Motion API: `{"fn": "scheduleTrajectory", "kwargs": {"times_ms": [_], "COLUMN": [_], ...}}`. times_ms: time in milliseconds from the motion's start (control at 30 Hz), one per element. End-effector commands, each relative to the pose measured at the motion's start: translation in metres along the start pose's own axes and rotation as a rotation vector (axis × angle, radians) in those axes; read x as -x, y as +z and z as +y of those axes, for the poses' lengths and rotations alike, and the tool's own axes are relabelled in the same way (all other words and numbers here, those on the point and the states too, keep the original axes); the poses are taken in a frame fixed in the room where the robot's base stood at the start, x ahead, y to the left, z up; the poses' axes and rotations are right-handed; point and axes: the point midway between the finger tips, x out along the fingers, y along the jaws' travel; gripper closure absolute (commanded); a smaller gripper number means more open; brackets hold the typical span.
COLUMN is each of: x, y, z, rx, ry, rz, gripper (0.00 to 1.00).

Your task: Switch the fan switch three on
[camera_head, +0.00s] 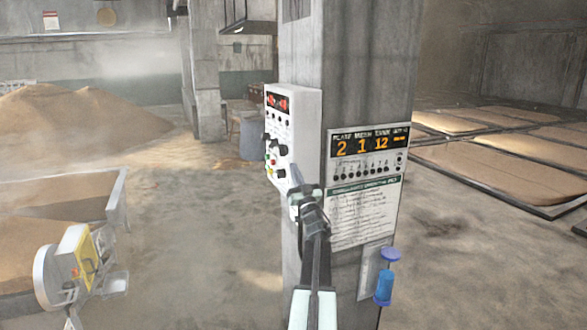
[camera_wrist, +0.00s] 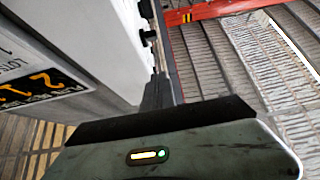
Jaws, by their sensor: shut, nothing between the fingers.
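A white control box (camera_head: 307,118) is mounted on the concrete pillar. Its left-facing front carries a red display (camera_head: 277,102) and black knobs (camera_head: 267,137) with small coloured buttons below. Which control is fan switch three cannot be read. My gripper (camera_head: 293,178) is shut and empty, at the lower part of the box front; contact cannot be told. In the wrist view the shut fingers (camera_wrist: 158,92) point along the box side (camera_wrist: 80,45), close to dark knobs (camera_wrist: 147,33) sticking out from its front.
The pillar (camera_head: 350,60) also bears a number display panel (camera_head: 368,153), a printed notice (camera_head: 365,212) and a blue cylinder (camera_head: 384,285). Grain heaps (camera_head: 75,118) and a grain trough (camera_head: 120,190) stand left. Grain beds (camera_head: 500,172) lie right. The floor left of the pillar is open.

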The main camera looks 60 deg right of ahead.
Motion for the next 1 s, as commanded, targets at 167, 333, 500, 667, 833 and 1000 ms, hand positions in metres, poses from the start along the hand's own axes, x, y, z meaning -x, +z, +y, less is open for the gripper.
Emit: {"fn": "scheduleTrajectory", "kwargs": {"times_ms": [167,333,500,667,833,1000], "x": [-0.042,-0.08,-0.085,-0.089,-0.089,-0.089], "y": [-0.004,-0.005,0.031,0.04,0.039,0.039], "z": [0.002,0.002,0.003,0.002,0.002,0.003], "rx": [0.0,0.0,0.0,0.001,0.002,0.003], "ry": [0.0,0.0,0.002,0.003,0.003,0.004], "rz": [0.0,0.0,-0.001,-0.002,-0.002,0.001], "gripper": [1.0,1.0,1.0,1.0,1.0,1.0]}}
